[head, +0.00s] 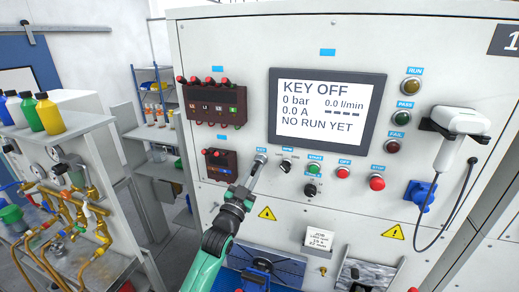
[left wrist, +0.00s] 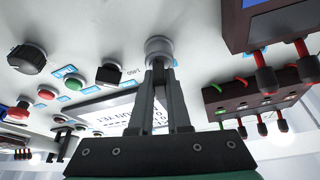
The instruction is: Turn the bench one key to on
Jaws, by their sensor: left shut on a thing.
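The key switch (head: 261,157) is on the pale bench panel (head: 222,45), left of the row of knobs and buttons. My left gripper (head: 252,174) reaches up to it from below. In the left wrist view, the round metal collar of the key switch (left wrist: 159,47) is just beyond the fingertips of my left gripper (left wrist: 159,68), which are shut on the small dark key. The fingers hide most of the key, and I cannot tell its angle. The screen (head: 326,112) reads KEY OFF, with 0 bar and 0.0 A. My right gripper is not in view.
A black selector (head: 286,166), green button (head: 316,171) and red buttons (head: 343,173) sit close to the right. A dark terminal box (head: 220,164) with red plugs is close on the left. A scanner (head: 458,121) with a hanging cable is at the far right.

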